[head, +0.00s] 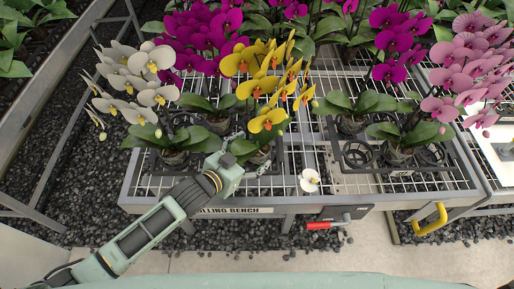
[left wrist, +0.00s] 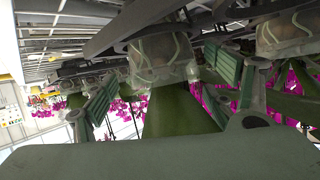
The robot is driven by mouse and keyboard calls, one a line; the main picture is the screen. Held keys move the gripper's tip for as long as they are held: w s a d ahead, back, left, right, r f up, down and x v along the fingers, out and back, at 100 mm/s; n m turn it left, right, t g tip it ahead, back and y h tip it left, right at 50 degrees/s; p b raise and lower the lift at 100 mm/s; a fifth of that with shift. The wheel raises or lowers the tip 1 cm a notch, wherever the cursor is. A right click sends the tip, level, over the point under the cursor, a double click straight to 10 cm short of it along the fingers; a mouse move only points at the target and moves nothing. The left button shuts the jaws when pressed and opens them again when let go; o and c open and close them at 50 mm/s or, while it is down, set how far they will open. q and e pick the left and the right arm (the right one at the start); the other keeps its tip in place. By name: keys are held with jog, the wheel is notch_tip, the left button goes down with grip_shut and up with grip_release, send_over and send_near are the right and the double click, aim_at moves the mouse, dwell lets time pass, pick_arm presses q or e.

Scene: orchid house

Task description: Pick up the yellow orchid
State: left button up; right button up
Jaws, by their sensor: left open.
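The yellow orchid (head: 265,85) stands in the bench's front row, its yellow blooms leaning over broad green leaves. Its pot (head: 261,154) is partly hidden by leaves and my gripper. My left gripper (head: 240,148) reaches in from the front left, low beside this pot. In the left wrist view, the gripper (left wrist: 172,82) is open, with its green-padded fingers spread on either side of a clear pot (left wrist: 163,58), seen upside down. This pot appears to be the yellow orchid's; I cannot tell whether the fingers touch it. My right gripper is not in view.
A white orchid (head: 140,75) stands close on the left; magenta orchids (head: 205,30) are behind. A pink orchid (head: 470,70) is at right. A fallen white bloom (head: 310,180) lies on the wire bench (head: 290,158). A red-handled latch (head: 325,225) is at the front edge.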

pick_arm(q)
jog(key=shift+w+d, duration=0.1)
jog(key=c, duration=1.7)
jog(key=shift+r, duration=0.1)
